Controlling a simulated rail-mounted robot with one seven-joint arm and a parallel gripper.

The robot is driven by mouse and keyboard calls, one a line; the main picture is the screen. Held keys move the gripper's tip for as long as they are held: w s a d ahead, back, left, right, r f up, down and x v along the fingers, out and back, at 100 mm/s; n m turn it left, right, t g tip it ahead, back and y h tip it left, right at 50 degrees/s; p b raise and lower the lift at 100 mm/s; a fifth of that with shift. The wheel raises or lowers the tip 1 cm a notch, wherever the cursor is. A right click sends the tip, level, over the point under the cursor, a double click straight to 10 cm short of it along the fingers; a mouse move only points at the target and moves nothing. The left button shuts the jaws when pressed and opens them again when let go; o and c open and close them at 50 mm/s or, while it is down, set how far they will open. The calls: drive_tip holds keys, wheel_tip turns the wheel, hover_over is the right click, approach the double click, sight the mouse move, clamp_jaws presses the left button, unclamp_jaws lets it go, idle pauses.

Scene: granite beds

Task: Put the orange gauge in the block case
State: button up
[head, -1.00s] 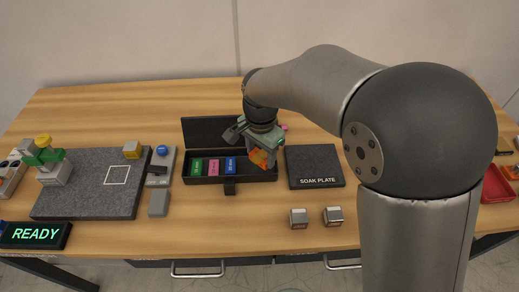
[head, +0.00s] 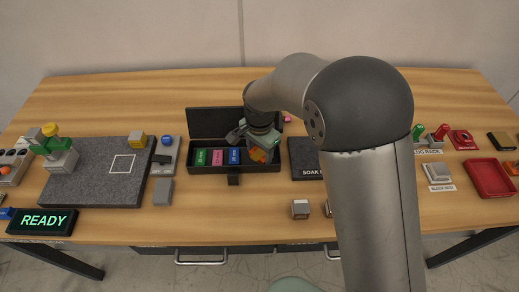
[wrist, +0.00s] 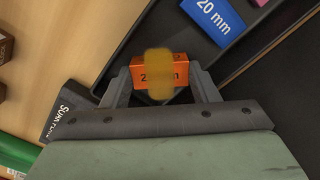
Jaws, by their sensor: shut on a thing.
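The orange gauge (wrist: 176,73), a small block with a "2… mm" label and a yellowish patch over its middle, is between the fingers of my gripper (wrist: 160,90) in the wrist view. My gripper (head: 262,150) is shut on it. In the head view the gauge (head: 258,156) shows just below the gripper, at the right end of the black block case (head: 205,170). The case is open with its lid up at the back. Green, pink and blue blocks (head: 234,156) sit in its left and middle part. Whether the gauge touches the case floor cannot be told.
The soak plate (head: 304,160) lies right of the case, partly behind my arm. A grey granite plate (head: 85,185) is at left. Small metal blocks (head: 300,209) stand in front. A red tray (head: 490,178) is at far right.

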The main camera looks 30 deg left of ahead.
sight(259, 154)
drive_tip(key=o, duration=1.2)
wheel_tip(259, 154, up, 12)
drive_tip(key=w+d+r, duration=0.1)
drive_tip(key=d+r, duration=0.1)
drive_tip(key=d, duration=0.7)
drive_tip(key=w+d+r, duration=0.1)
drive_tip(key=w+d, duration=0.1)
drive_tip(key=d, duration=0.7)
drive_tip(key=s+d+f, duration=0.1)
drive_tip(key=s+d, duration=0.4)
drive_tip(key=d, duration=0.3)
drive_tip(key=s+d+f+n, duration=0.1)
drive_tip(key=s+d, duration=0.3)
drive_tip(key=d, duration=0.4)
drive_tip(key=s+d+f+n+b, duration=0.1)
drive_tip(key=s+d, duration=0.4)
drive_tip(key=d, duration=0.3)
drive_tip(key=shift+s+t, duration=0.3)
